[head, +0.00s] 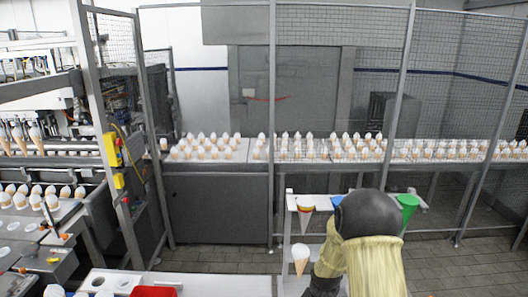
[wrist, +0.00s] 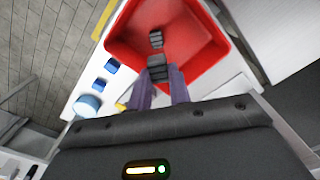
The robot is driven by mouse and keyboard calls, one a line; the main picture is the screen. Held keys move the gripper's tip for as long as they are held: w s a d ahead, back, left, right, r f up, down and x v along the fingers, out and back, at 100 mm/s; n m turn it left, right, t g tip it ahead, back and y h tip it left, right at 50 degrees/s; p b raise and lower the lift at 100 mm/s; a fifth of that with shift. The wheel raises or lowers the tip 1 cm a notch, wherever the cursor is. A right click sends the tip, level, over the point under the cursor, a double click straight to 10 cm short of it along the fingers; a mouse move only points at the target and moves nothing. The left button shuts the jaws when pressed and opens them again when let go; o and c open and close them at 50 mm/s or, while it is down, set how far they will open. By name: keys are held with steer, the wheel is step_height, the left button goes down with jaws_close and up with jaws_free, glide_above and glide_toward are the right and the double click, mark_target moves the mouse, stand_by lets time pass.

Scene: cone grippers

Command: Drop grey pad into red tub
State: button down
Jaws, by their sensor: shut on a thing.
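In the wrist view, the red tub (wrist: 122,50) fills the top middle, with its open inside facing the camera. My gripper (wrist: 159,76) is over the tub's near part, its two purple-grey fingers spread a little apart. It is shut on the dark grey pad (wrist: 158,68), which shows between the fingertips. A smaller dark piece (wrist: 156,40) shows just beyond; I cannot tell whether it is part of the pad or lies in the tub. In the head view only a sliver of the red tub (head: 153,291) shows at the bottom edge, and the gripper is hidden.
Blue blocks (wrist: 111,65), a light blue round piece (wrist: 87,106) and a bit of yellow (wrist: 121,106) are left of the tub on the white surface (wrist: 85,85). In the head view, a white rack with coloured cones (head: 408,202) stands near my arm, before a mesh fence.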

steer(key=shift+s+d+f+b, duration=0.15)
steer(key=shift+f+b, duration=0.45)
steer(key=shift+f, duration=0.65)
steer(key=shift+a+f+b, duration=0.2)
steer(key=shift+f+b, duration=0.1)
steer(key=shift+f, duration=0.2)
steer(key=shift+s+r, duration=0.1)
steer(key=c, duration=1.2)
jaws_free()
steer(key=shift+d, duration=0.1)
